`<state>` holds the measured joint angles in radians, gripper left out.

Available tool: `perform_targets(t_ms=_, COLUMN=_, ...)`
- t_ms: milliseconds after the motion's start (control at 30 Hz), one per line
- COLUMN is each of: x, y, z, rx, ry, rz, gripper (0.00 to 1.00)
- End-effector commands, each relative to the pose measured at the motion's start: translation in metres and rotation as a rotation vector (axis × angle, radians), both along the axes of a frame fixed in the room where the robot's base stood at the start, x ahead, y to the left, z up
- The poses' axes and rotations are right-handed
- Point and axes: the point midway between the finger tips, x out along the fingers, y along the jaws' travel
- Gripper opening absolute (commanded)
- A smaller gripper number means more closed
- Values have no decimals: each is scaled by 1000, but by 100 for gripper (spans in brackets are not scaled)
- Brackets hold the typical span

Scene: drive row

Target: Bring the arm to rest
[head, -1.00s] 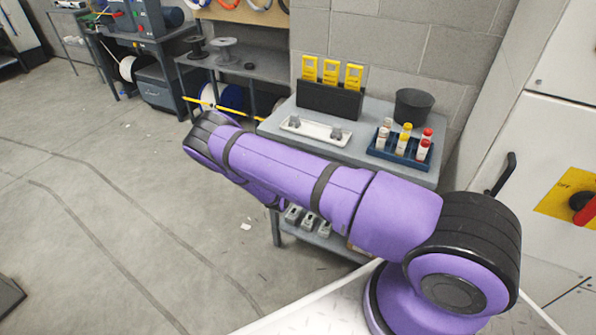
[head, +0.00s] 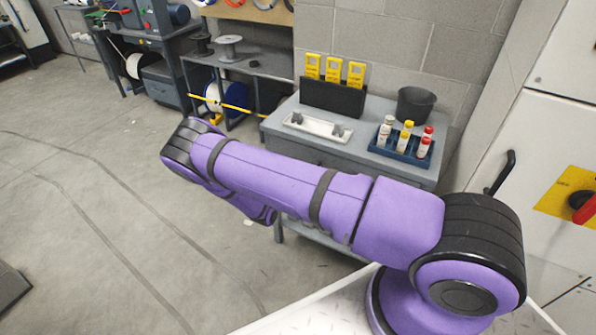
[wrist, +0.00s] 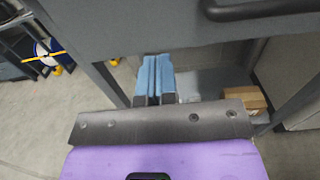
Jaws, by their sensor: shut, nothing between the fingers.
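My purple arm reaches out to the left across the head view, in front of the grey workbench (head: 285,127), and its far end is bent back and down. My gripper shows in the wrist view, its two blue fingers (wrist: 153,80) side by side, shut and empty. It points toward the open space under the bench top, with a lower shelf (wrist: 200,82) beyond. In the head view the gripper is hidden behind the arm.
On the bench stand a black holder with yellow devices (head: 332,95), a white tray (head: 318,128), a blue rack of small bottles (head: 402,147) and a dark bucket (head: 415,105). A cabinet with a red switch (head: 583,207) stands at right. The floor at left (head: 90,210) is clear.

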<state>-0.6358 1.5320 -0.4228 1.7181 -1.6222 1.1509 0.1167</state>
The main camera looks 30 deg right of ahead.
Motion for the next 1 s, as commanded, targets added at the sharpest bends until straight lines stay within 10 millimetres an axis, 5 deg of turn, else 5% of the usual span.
perform_targets(t_ms=300, x=-25, y=35, z=0, rx=1, ry=1, rz=1, gripper=0)
perform_targets(t_ms=633, x=-26, y=39, z=8, rx=16, ry=-12, rz=-20, gripper=0)
perform_targets(t_ms=1000, x=-25, y=27, z=113, rx=232, ry=-162, rz=-305, gripper=0)
